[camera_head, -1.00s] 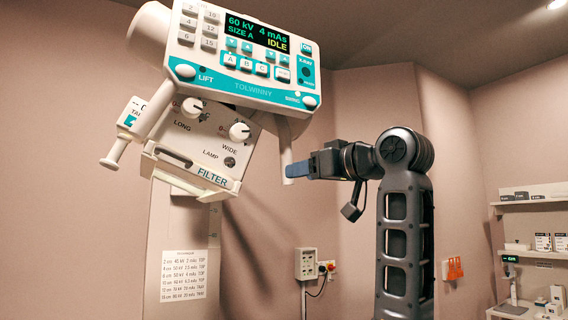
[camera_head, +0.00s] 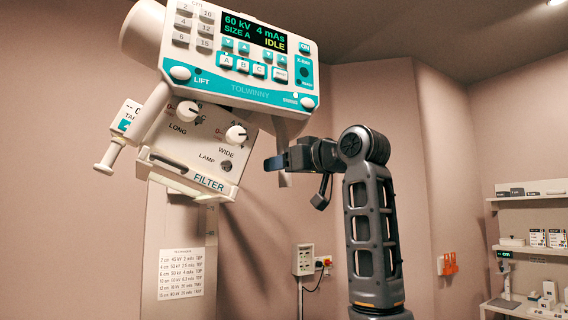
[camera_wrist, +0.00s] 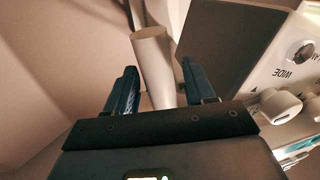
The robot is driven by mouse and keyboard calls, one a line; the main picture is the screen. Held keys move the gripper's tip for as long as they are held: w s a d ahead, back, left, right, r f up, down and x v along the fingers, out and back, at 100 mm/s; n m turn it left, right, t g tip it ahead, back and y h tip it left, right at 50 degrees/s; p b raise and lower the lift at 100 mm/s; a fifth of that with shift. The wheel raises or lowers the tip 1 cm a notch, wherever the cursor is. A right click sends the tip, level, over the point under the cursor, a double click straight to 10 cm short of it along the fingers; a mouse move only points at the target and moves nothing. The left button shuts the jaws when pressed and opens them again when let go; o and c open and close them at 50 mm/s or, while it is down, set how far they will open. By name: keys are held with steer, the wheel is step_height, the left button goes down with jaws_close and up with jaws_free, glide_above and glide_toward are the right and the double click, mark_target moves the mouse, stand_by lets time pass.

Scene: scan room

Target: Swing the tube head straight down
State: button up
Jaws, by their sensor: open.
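The white tube head (camera_head: 240,88) hangs upper left in the head view, its panel tilted. The screen (camera_head: 254,32) reads 60 kV, 4 mAs, SIZE A, IDLE. A white handle (camera_head: 104,165) sticks out at its left. A second handle (camera_head: 285,180) hangs down at its right, partly hidden by my gripper (camera_head: 274,163). In the wrist view this pale round handle (camera_wrist: 155,62) stands between the two open dark blue fingers of my gripper (camera_wrist: 157,78). I cannot tell whether either finger touches it.
Below the panel are the collimator knobs and the FILTER slot (camera_head: 208,183). A column with an exposure chart (camera_head: 181,272) stands beneath. A wall socket box (camera_head: 303,260) and shelves (camera_head: 528,197) lie to the right.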

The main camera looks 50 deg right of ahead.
jaws_close()
stand_by(0.5)
